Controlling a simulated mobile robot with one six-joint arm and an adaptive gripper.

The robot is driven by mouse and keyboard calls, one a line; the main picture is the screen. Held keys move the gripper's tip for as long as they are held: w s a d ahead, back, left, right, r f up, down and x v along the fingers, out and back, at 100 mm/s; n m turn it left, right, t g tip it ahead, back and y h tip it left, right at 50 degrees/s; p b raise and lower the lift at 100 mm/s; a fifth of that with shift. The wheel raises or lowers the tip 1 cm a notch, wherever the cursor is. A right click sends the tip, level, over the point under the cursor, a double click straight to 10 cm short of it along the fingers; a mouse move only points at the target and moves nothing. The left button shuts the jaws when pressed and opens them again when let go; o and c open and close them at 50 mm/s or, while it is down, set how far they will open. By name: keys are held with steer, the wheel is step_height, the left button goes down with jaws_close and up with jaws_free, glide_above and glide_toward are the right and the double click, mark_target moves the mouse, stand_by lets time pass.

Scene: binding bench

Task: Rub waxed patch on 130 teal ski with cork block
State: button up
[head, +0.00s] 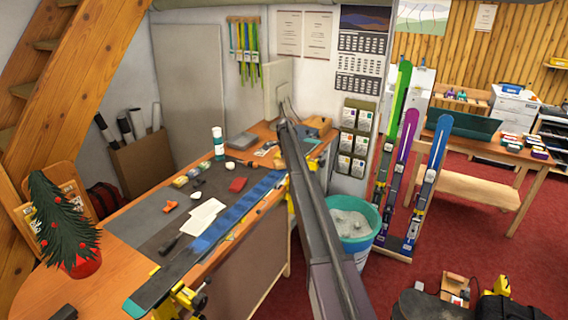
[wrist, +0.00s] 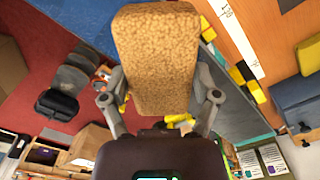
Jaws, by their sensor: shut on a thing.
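A long ski (head: 222,224) with a blue and dark base and a teal tip lies along the front edge of the bench, on yellow clamps. I cannot make out a number or a clear waxed patch on it. My gripper (wrist: 158,98) is shut on a tan, speckled cork block (wrist: 155,55), one finger on each side, in the wrist view. The block sticks out ahead of the fingers and hides what lies behind it. A blue surface shows past its upper left; I cannot tell whether the block touches anything. In the head view my arm hides the block.
A bucket with a teal rim (head: 352,213) stands on the floor right of the bench. Upright skis (head: 397,170) stand in a rack beyond it. A small decorated tree (head: 62,222) stands at the left.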

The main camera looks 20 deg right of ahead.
mark_target(281, 163)
steer(key=shift+s+a, duration=1.05)
steer(key=shift+a, duration=0.1)
steer(key=shift+s+a, duration=0.1)
steer(key=shift+s, duration=0.05)
steer(key=shift+s+a, duration=0.95)
steer(key=shift+a, duration=0.05)
steer(key=shift+s+a, duration=0.1)
steer(key=shift+s, duration=0.05)
steer(key=shift+s+a, duration=0.9)
steer(key=shift+a, duration=0.05)
steer(key=shift+s+a, duration=1.1)
steer(key=shift+a, duration=0.05)
